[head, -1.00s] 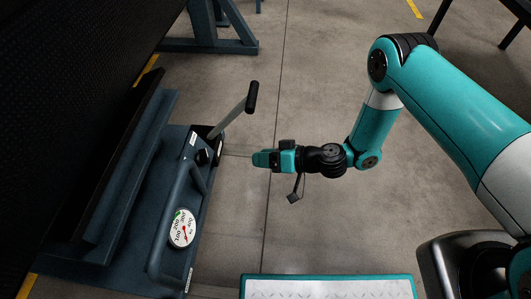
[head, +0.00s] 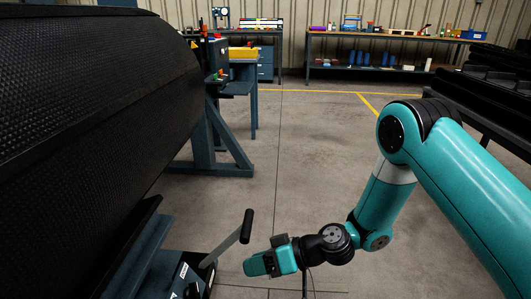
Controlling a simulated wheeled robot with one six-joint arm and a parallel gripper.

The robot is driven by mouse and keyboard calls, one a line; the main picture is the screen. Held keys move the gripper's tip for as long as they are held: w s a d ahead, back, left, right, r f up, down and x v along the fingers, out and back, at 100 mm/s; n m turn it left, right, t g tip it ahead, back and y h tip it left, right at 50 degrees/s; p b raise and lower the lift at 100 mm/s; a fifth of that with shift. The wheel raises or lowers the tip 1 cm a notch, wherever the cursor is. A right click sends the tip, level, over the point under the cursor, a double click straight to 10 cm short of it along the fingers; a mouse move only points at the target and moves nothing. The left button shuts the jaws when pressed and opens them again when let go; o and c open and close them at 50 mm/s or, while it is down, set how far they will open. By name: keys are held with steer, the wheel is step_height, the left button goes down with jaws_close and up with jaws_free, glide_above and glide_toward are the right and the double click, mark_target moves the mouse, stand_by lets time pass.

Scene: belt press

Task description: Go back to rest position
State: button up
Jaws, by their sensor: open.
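My gripper (head: 258,264) is at the end of my teal arm, low in the middle of the head view. It is open and I see nothing between its fingers. It hangs over bare floor, to the right of a lever with a black grip (head: 246,226) and apart from it. The lever rises from a dark pump unit (head: 186,283) at the bottom left, which is mostly cut off by the picture's edge.
A large black textured belt roll (head: 95,120) fills the left. A blue steel stand (head: 212,140) is behind it. Workbenches (head: 375,65) line the far wall. A dark rack (head: 490,110) is at the right. The concrete floor (head: 310,150) between them is clear.

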steer(key=s+d+r+n+g+h, duration=0.1)
steer(key=s+d+r+h, duration=0.15)
steer(key=r, duration=0.55)
steer(key=s+d+r+h, duration=0.2)
steer(key=s+d+r, duration=0.15)
steer(key=r, duration=0.55)
steer(key=s+d+r+m+h, duration=0.3)
steer(key=s+d+r+h, duration=0.3)
steer(key=s+d, duration=0.55)
step_height(320, 180, up, 33)
steer(key=y+p, duration=0.1)
steer(key=p, duration=3)
steer(key=shift+s+a+t+p, duration=0.35)
steer(key=shift+s+t+p, duration=0.05)
steer(key=shift+a, duration=0.1)
